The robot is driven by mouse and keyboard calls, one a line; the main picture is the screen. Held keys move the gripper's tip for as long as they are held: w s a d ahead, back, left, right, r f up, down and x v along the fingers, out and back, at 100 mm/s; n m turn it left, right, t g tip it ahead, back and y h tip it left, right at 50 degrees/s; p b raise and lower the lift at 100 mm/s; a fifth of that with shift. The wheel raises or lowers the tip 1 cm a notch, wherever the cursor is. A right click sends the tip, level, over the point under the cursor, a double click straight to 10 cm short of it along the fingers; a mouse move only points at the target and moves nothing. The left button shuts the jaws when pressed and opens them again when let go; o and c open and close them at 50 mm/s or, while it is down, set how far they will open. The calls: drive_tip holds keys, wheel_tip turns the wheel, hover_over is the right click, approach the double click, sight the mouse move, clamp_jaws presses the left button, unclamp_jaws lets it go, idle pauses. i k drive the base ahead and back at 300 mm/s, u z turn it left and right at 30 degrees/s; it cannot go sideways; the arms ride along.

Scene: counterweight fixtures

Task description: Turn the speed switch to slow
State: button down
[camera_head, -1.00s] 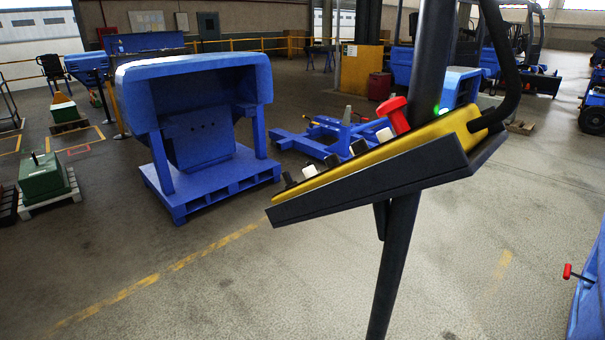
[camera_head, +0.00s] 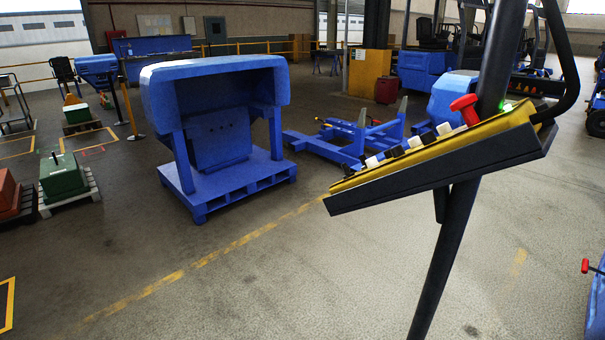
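A control panel (camera_head: 440,170) with a yellow face and dark sides stands tilted on a dark post at the right of the head view. I see it from the side, so its face is strongly foreshortened. A red mushroom knob (camera_head: 465,106), several black and white knobs or switches (camera_head: 416,141) and a green light stand on its face. I cannot tell which one is the speed switch or how it is set. My gripper is not in view.
A blue housing on a blue pallet (camera_head: 222,185) stands left of the panel. A blue frame (camera_head: 355,135) lies behind the panel. A green weight (camera_head: 70,178) sits at the far left. A blue object with a red knob (camera_head: 597,290) is at the lower right edge. Open floor lies in front.

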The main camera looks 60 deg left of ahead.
sight(345, 168)
drive_tip(key=k, duration=0.85)
drive_tip(key=u, duration=1.6)
drive_tip(key=i, duration=1)
drive_tip(key=u, duration=0.5)
drive_tip(key=k, duration=0.65)
drive_tip(key=z, duration=0.15)
